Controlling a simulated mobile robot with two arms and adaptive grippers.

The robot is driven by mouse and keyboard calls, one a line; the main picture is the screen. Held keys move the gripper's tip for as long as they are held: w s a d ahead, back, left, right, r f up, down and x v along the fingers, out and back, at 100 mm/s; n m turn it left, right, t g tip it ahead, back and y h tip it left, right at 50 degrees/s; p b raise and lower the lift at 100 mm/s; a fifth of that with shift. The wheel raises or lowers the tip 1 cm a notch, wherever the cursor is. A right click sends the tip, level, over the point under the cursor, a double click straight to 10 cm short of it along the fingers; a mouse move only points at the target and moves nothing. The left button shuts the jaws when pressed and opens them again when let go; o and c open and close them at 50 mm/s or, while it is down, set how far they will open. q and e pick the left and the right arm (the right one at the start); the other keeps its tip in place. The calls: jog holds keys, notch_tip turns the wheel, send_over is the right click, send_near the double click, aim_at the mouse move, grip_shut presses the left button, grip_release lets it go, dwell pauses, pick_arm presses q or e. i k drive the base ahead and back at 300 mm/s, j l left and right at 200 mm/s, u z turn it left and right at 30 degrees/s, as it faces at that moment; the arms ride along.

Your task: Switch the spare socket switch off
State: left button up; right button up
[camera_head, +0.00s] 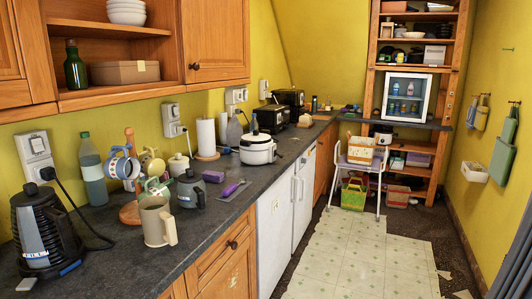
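Several white socket units are on the yellow wall above the dark counter. The nearest socket (36,154) is at the far left, with a black plug at its lower part and a cord running to a black kettle (42,235). Another socket (171,119) is further along, with a dark plug at its lower right. A third socket group (235,96) and a small socket (262,88) are further back. Which one is the spare, and the switch positions, I cannot tell at this size. Neither of my grippers is in view.
The counter (110,268) holds a mug tree, a bottle, a beige jug (157,222), a dark flask (189,190) and a white rice cooker (257,149) below the sockets. Wooden cupboards (216,40) overhang it. The tiled floor (360,260) is clear; a white chair (360,170) stands at the back.

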aim_at(175, 109)
jog(key=i+u, duration=0.4)
jog(key=i, duration=0.15)
jog(key=i+l+u, duration=0.15)
jog(key=i+u, duration=0.25)
jog(key=i, duration=0.15)
jog(key=i+l, duration=0.1)
jog(key=l, duration=0.3)
jog(key=l+z, duration=0.15)
jog(key=l, duration=0.25)
jog(key=i+l, duration=0.2)
jog(key=l, duration=0.2)
jog(key=i+l+z, duration=0.15)
jog(key=l, duration=0.65)
jog(key=i+l+z, duration=0.15)
jog(key=l, duration=0.25)
jog(key=i+l, duration=0.2)
jog(key=l, duration=0.15)
jog(key=i+l+z, duration=0.1)
jog(key=l, duration=0.3)
